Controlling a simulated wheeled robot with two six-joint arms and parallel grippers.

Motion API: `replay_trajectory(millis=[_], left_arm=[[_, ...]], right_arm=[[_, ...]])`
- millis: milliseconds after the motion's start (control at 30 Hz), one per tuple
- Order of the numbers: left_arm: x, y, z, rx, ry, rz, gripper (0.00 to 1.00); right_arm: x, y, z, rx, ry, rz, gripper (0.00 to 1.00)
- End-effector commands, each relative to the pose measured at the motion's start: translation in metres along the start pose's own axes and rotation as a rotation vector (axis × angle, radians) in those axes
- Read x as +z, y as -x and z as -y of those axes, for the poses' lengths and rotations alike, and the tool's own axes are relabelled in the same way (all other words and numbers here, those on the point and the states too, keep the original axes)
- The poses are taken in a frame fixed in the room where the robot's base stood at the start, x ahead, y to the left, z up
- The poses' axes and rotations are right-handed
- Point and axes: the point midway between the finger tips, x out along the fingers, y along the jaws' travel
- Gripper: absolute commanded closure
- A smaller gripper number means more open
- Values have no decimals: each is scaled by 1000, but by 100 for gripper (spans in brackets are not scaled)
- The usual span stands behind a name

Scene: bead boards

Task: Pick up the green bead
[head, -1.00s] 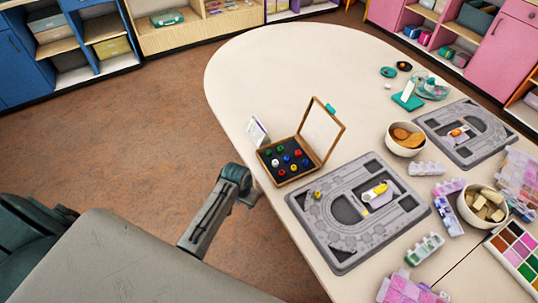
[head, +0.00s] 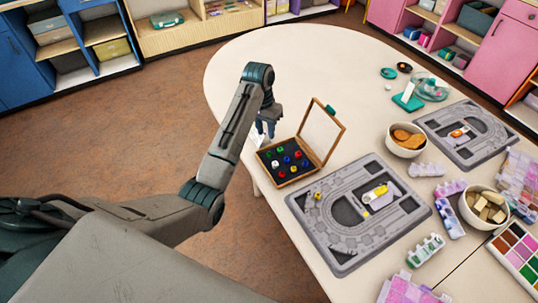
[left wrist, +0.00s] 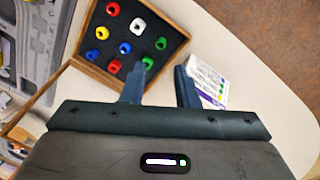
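An open wooden bead box (head: 284,183) with a dark insert holds several coloured beads. A green bead (head: 269,154) sits near its left corner; in the left wrist view, one green bead (left wrist: 161,43) is near the box's right corner and another green bead (left wrist: 147,62) lies close to a fingertip. My left gripper (head: 265,131) is above the table beside the box's back-left side. In the left wrist view its fingers (left wrist: 160,76) are apart with no bead between them. My right gripper is not in view.
The box's raised lid (head: 321,133) stands on its right side. A small white card (left wrist: 207,84) stands beside the box, partly behind my left gripper. A grey bead board (head: 330,252) lies to the right. The table's far left part is clear.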

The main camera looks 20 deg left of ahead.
Motion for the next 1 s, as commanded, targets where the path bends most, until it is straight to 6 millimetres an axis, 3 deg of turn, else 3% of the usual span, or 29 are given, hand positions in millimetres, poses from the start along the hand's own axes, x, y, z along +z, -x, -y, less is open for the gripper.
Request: replay_trajectory(millis=[67, 333, 567, 800, 1000], left_arm=[[-3, 0, 0, 4, -2, 5, 72], [-3, -40, -1, 6, -2, 8, 72], [-2, -58, 0, 5, -1, 7, 72], [-1, -93, 2, 5, -2, 8, 72], [-1, -105, 2, 4, -2, 4, 72]], right_arm=[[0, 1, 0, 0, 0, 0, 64], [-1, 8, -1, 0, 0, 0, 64], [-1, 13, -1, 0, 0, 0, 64], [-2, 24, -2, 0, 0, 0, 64], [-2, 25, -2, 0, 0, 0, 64]])
